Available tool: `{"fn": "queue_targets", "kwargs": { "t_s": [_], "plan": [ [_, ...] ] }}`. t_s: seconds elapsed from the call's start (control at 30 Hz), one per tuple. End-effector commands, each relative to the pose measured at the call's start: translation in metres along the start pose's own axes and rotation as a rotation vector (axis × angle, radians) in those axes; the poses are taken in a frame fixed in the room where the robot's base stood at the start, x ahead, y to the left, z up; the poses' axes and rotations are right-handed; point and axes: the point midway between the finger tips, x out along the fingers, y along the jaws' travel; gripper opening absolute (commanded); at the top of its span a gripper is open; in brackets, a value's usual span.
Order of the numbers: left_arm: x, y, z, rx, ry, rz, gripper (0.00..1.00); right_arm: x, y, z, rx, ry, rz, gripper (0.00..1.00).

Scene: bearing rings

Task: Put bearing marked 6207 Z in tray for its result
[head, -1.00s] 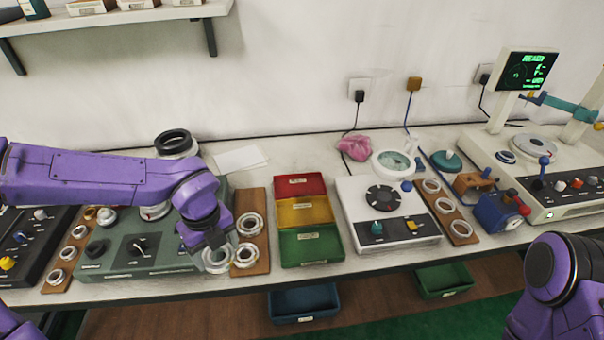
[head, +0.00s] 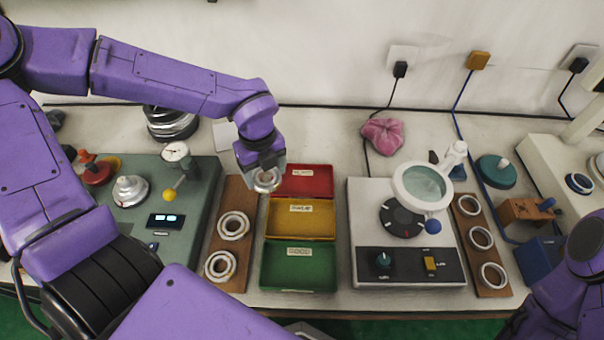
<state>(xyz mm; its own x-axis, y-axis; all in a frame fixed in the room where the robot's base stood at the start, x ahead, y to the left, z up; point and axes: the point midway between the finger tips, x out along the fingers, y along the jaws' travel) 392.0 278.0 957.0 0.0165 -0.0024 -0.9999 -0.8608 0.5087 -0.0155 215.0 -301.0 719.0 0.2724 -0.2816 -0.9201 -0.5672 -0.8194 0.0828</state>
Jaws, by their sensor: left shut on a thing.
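My left gripper (head: 264,172) points down and is shut on a metal bearing ring (head: 267,181). It is over the far end of a wooden board, beside the left edge of the red tray (head: 318,171). The yellow tray (head: 301,230) and green tray (head: 299,284) are lined up in front of the red one, and all look empty. Two more bearings (head: 234,226) (head: 221,266) lie on the wooden board (head: 232,190). No bearing marking is legible. My right arm shows at the lower right, but its gripper is not visible.
A green test device (head: 185,222) stands left of the board. A white device (head: 369,205) with a magnifier (head: 423,185) stands right of the trays. Beyond it is a board (head: 474,226) with several rings. A pink cloth (head: 382,135) lies behind.

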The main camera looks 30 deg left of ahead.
Motion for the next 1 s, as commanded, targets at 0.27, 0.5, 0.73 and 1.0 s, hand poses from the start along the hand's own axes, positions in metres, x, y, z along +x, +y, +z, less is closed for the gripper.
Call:
{"fn": "queue_targets", "kwargs": {
  "t_s": [0.27, 0.5, 0.73, 1.0],
  "plan": [
    [0.028, -0.062, 0.011, 0.002, 0.003, 0.012, 0.30, -0.013, 0.001, -0.006, 0.001, 0.002, -0.001, 0.00],
    [0.069, -0.094, 0.015, 0.001, 0.003, 0.010, 0.30, -0.021, 0.002, -0.009, 0.001, 0.002, -0.001, 0.00],
    [0.092, -0.106, 0.016, 0.003, 0.004, 0.014, 0.30, -0.033, 0.003, -0.014, 0.000, 0.001, -0.001, 0.00],
    [0.116, -0.106, 0.016, 0.000, 0.004, 0.008, 0.30, -0.038, 0.003, -0.017, 0.001, 0.002, -0.001, 0.00]
  ]
}}
